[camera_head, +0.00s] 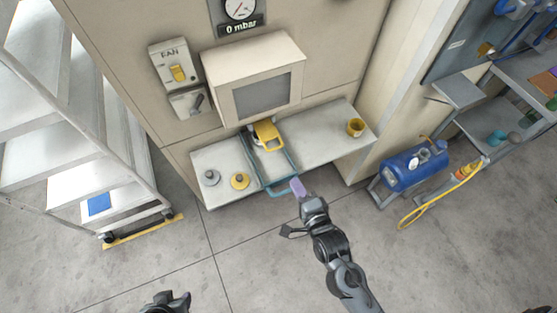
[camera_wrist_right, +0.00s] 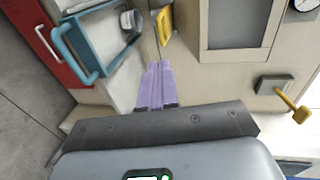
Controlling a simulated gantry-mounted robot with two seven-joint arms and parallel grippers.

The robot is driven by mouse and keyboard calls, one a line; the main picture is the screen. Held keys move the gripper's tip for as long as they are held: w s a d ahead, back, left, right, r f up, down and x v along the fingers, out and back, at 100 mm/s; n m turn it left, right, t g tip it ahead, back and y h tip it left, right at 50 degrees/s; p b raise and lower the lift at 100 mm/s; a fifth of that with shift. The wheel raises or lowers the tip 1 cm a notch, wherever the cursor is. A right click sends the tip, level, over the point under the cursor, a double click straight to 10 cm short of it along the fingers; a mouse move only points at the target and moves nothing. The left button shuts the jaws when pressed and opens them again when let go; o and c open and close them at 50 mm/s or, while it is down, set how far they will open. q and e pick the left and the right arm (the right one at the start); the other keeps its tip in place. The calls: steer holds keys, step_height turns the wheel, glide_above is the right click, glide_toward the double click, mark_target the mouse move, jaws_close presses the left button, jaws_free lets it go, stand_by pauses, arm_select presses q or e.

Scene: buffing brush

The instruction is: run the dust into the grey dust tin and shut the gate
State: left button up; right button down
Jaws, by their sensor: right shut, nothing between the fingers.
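My right gripper (camera_head: 299,188) has purple fingers, pressed together and empty, close to the right of the blue handle (camera_head: 278,191). In the right wrist view its fingers (camera_wrist_right: 155,86) point toward the cabinet. The handle belongs to a blue open frame (camera_head: 270,172) on the pale shelf, also in the right wrist view (camera_wrist_right: 75,45). A yellow loop-shaped part (camera_head: 268,134), possibly the gate, stands at the frame's back, below the windowed box. A small grey cylinder (camera_wrist_right: 131,20) sits in the frame; I cannot tell whether it is the dust tin. My left gripper (camera_head: 172,302) is partly cut off at the bottom edge.
A fan switch (camera_head: 177,73) and windowed box (camera_head: 262,95) are above. A blue tank (camera_head: 402,170) stands right. The floor in front is clear.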

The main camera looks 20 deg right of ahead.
arm_select(q)
steer(key=shift+a+f+b, duration=0.15)
steer(key=shift+f+b, duration=0.65)
steer(key=shift+f, duration=0.05)
arm_select(e)
steer(key=x, duration=1.3)
steer(key=shift+w+a, duration=0.15)
steer(key=shift+w, duration=0.1)
